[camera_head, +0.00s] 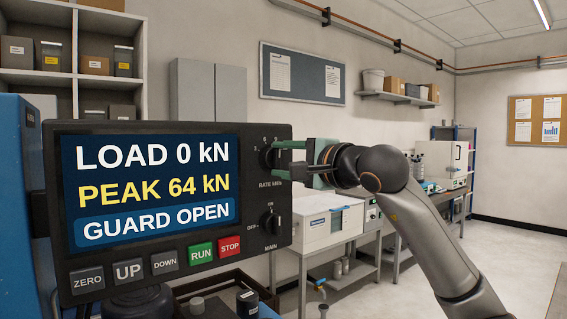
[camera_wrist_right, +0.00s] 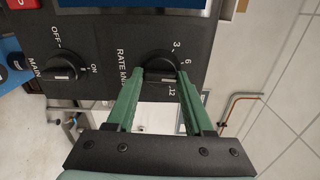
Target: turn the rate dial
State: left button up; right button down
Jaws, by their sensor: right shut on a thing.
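The rate dial (camera_wrist_right: 160,67) is a black knob with numbers around it on the dark control panel (camera_head: 155,215). The panel's screen (camera_head: 150,182) reads LOAD 0 kN, PEAK 64 kN, GUARD OPEN. My left gripper is in neither view.
The main switch (camera_head: 271,223) sits below the rate dial, close to my gripper. Coloured buttons, including STOP (camera_head: 229,247), line the panel's bottom. A bench with a white machine (camera_head: 325,220) stands behind. Open floor (camera_head: 480,262) lies to the right.

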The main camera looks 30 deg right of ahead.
jog(key=m, duration=0.4)
jog(key=shift+m+b, duration=0.3)
jog(key=shift+b, duration=0.05)
jog(key=m, duration=0.3)
jog(key=shift+m+b, duration=0.3)
jog(key=shift+m, duration=1.5)
jog(key=shift+c, duration=1.4)
grip_release()
